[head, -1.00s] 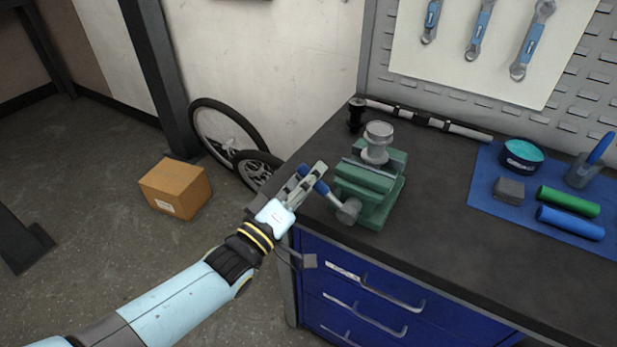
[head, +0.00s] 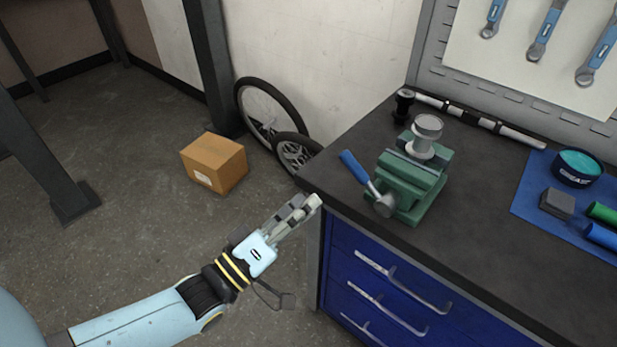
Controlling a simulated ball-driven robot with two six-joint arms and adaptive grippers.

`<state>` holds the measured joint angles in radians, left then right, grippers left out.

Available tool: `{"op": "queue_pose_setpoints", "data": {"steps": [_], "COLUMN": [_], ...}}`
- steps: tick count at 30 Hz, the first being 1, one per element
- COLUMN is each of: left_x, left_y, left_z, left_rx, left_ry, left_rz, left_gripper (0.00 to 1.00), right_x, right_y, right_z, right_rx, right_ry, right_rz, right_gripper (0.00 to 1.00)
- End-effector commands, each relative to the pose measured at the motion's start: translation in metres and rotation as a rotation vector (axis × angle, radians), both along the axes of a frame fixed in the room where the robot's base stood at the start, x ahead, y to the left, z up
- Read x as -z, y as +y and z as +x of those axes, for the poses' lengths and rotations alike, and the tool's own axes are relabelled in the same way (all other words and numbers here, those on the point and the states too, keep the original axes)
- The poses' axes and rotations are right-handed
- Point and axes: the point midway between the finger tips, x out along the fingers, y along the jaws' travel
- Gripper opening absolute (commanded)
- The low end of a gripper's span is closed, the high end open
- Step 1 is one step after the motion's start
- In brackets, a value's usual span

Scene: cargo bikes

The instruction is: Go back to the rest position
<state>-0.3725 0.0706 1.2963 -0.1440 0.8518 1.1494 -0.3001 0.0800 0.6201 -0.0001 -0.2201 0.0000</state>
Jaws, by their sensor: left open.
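My left gripper (head: 297,212) is open and empty. It is in front of the workbench's left front corner, to the lower left of the vise. The green vise (head: 411,187) stands on the dark workbench top (head: 489,181). A silver cylindrical part (head: 426,137) sits upright in the vise jaws. The vise's blue-gripped handle (head: 355,168) points up and to the left, apart from my gripper. My right gripper does not show.
The bench has blue drawers (head: 385,285) below. A blue mat (head: 533,203) holds a grease tin (head: 577,168), a grey block (head: 557,204) and rolled items. A cardboard box (head: 214,163) and wheels (head: 265,110) are on the floor at the left, with free floor around the box.

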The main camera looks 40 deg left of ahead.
Motion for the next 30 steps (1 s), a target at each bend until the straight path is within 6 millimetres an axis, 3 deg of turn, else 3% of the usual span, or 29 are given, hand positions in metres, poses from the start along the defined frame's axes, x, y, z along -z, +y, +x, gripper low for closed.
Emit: {"op": "queue_pose_setpoints", "data": {"steps": [12, 14, 16, 17, 23, 26, 30], "left_x": [0.002, 0.008, 0.028, 0.044, 0.199, 0.276, 0.374], "left_y": [0.0, 0.0, 0.001, 0.001, 0.019, 0.03, 0.044], "left_z": [0.001, 0.002, 0.003, 0.002, -0.026, -0.057, -0.119], "left_rx": [0.001, 0.001, 0.0, -0.002, -0.064, -0.078, -0.041], "left_ry": [-0.001, -0.003, 0.002, 0.018, 0.333, 0.533, 0.828], "left_rz": [0.0, 0.001, 0.001, 0.001, 0.13, 0.261, 0.467], "left_gripper": [0.44, 0.44, 0.44, 0.44, 0.44, 0.44, 0.44], "right_x": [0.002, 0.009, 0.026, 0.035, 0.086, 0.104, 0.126], "right_y": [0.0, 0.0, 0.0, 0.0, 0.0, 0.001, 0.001], "right_z": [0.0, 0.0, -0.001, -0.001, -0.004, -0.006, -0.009], "right_rx": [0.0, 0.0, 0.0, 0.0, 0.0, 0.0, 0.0], "right_ry": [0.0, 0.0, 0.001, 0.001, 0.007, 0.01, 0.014], "right_rz": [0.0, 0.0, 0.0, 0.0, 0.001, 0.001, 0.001], "right_gripper": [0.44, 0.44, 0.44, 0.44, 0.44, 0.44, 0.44]}}
